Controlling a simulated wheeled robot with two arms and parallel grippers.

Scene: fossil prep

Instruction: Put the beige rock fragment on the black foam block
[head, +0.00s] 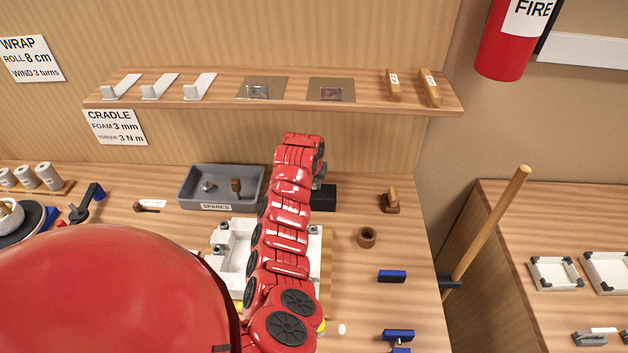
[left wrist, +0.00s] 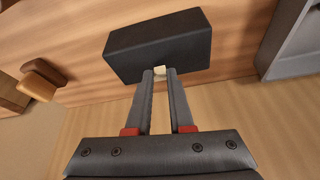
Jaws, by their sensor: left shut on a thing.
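The black foam block (head: 323,197) stands on the bench near the back, right of the grey spares tray; my left arm partly covers it in the head view. The block also fills the upper middle of the left wrist view (left wrist: 160,42). My left gripper (left wrist: 160,76) is shut on the small beige rock fragment (left wrist: 159,71), held between the fingertips at the block's edge. I cannot tell whether the fragment touches the block. In the head view the gripper is mostly hidden behind the red arm. My right gripper is not in view.
The grey spares tray (head: 221,187) stands left of the block. A white cradle (head: 233,262) lies under my arm. A brown ring (head: 367,237), a wooden-handled stamp (head: 391,201) and a blue block (head: 392,276) stand to the right. A shelf (head: 300,93) runs above the bench.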

